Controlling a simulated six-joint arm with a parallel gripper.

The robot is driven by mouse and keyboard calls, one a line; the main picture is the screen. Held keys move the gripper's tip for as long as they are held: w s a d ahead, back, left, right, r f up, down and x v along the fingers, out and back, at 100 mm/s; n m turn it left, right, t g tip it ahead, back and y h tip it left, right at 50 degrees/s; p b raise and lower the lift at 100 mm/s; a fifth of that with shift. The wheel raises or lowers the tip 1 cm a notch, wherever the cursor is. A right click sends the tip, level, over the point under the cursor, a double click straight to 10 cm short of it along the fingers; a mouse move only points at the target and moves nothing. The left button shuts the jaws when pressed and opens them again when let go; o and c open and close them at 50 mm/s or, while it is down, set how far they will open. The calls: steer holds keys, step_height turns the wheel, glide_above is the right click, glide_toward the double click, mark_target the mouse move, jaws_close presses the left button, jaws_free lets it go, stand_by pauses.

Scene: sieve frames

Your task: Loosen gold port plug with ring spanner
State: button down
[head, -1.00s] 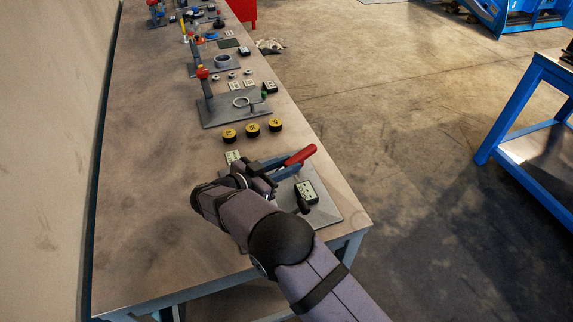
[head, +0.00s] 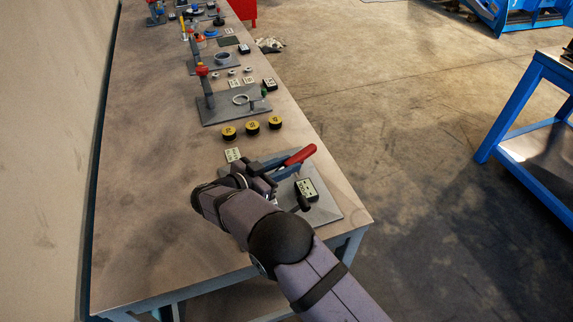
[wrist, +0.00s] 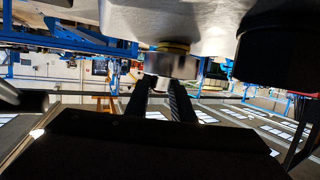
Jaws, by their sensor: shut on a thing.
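My gripper (head: 262,182) is low over the grey plate (head: 325,209) at the near end of the bench. In the wrist view its two dark fingers (wrist: 160,98) are shut on the ring spanner, whose shaft is mostly hidden between them. A silver, round metal piece (wrist: 171,66), seemingly the spanner's ring end, shows just past the fingertips. A gold band (wrist: 174,46), seemingly the gold port plug, shows directly above it, under a pale grey body (wrist: 190,18). I cannot tell how far the ring sits around the plug. In the head view my arm hides both.
A red handle (head: 300,155) sticks up beside my gripper. A dark box with a pale dotted face (head: 306,190) stands on the plate. A pale dotted card (head: 233,155) and three yellow-topped discs (head: 252,127) lie beyond. The bench's left side is clear.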

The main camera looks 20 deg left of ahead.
steer(key=shift+r, duration=0.2)
steer(key=shift+r+p, duration=0.35)
steer(key=shift+r, duration=0.15)
steer(key=shift+r, duration=0.15)
stand_by(0.4)
steer(key=shift+f+b, duration=0.5)
steer(key=shift+f, duration=0.4)
stand_by(0.6)
steer(key=shift+r, duration=0.3)
steer(key=shift+r+p, duration=0.35)
steer(key=shift+p, duration=0.15)
steer(key=shift+r, duration=0.25)
stand_by(0.6)
steer(key=shift+f+b, duration=0.4)
steer(key=shift+f, duration=0.45)
stand_by(0.6)
